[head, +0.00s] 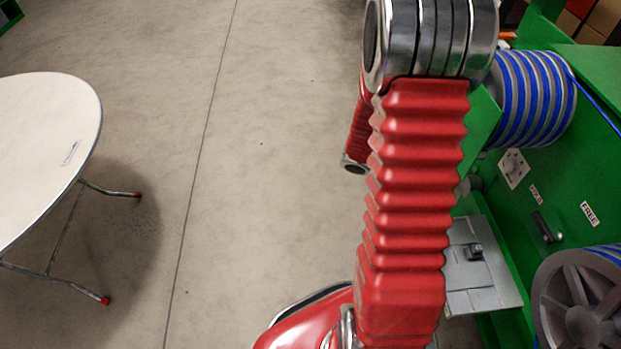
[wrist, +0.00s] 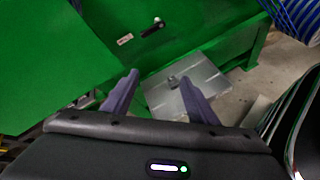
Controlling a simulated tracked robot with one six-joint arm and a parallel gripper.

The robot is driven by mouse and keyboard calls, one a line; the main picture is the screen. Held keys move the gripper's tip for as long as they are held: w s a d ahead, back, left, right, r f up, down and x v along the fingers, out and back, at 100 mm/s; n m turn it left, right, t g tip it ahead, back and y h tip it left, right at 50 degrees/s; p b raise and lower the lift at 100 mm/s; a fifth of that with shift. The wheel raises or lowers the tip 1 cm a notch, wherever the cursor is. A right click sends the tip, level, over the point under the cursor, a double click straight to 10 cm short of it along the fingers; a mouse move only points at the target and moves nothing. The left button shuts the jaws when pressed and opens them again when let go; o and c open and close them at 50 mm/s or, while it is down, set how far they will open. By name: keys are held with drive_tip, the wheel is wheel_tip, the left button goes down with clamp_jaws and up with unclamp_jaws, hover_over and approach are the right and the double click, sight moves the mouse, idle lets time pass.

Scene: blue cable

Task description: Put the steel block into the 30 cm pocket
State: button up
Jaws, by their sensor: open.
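A small dark grey block-like piece (head: 474,252) sits on a flat grey metal plate (head: 490,294) low on the green machine, right of my red arm. In the wrist view the plate lies beyond the fingers. In the head view the fingers are not visible. I cannot make out a pocket marked 30 cm.
The green machine (head: 555,190) fills the right side, with a blue cable reel (head: 535,98), a grey reel wheel (head: 580,310), a black lever (head: 547,228) and a FREE label (head: 589,213). A white table (head: 45,150) stands at the left. The concrete floor between is clear.

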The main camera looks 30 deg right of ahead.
drive_tip(key=w+a+r+m+t+y, duration=0.1)
drive_tip(key=w+a+r+t+y, duration=0.1)
drive_tip(key=a+r, duration=0.5)
drive_tip(key=w+a+r+m+t+y, duration=0.1)
drive_tip(key=a+r+t+y, duration=0.3)
drive_tip(key=a, duration=1.3)
drive_tip(key=w+a+r+m+t+y, duration=0.2)
drive_tip(key=a+r+t, duration=0.4)
drive_tip(key=a+r, duration=0.3)
drive_tip(key=a+m+y, duration=0.1)
drive_tip(key=a+y, duration=0.1)
drive_tip(key=a, duration=0.1)
drive_tip(key=shift+w+a+r, duration=0.25)
drive_tip(key=shift+w+r, duration=0.05)
drive_tip(key=shift+r, duration=0.05)
